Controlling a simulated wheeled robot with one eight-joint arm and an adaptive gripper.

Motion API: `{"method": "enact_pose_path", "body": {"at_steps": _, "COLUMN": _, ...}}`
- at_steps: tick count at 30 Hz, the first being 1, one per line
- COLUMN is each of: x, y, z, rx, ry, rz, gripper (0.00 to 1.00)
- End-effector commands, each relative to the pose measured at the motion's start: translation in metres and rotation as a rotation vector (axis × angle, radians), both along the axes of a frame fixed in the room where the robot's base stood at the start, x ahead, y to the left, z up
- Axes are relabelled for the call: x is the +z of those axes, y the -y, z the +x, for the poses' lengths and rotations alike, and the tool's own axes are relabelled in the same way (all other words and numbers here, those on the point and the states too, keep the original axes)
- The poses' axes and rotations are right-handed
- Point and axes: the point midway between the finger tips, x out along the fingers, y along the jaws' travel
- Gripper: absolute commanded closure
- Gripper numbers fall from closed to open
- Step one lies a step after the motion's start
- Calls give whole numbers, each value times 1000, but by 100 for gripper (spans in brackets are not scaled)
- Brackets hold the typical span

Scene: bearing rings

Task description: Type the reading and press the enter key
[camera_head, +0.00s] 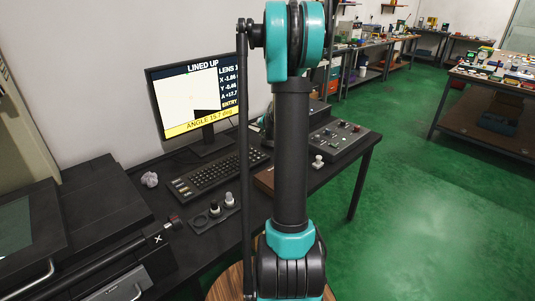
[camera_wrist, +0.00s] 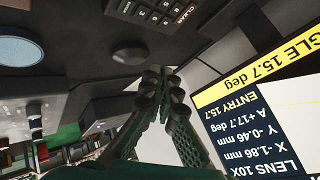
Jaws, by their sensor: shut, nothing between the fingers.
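The monitor (camera_head: 195,98) stands at the back of the desk and reads "LINED UP" and "ANGLE 15.7 deg" in the head view. The monitor also shows upside down in the wrist view (camera_wrist: 262,115), where the entry line reads 15.7.
A black keyboard (camera_head: 215,175) lies before the monitor. A control box (camera_head: 338,136) with several knobs and buttons stands to the right. A small block with round knobs (camera_head: 215,212) sits in front of the keyboard. Green floor is free at right.

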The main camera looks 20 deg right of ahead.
Motion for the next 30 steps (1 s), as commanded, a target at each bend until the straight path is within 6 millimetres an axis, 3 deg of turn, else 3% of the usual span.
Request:
{"method": "enact_pose_path", "body": {"at_steps": 14, "x": -7, "y": 0, "z": 0, "rx": 0, "ry": 0, "rz": 0, "gripper": 100}}
{"method": "enact_pose_path", "body": {"at_steps": 30, "x": -72, "y": 0, "z": 1, "rx": 0, "ry": 0, "rz": 0, "gripper": 100}}
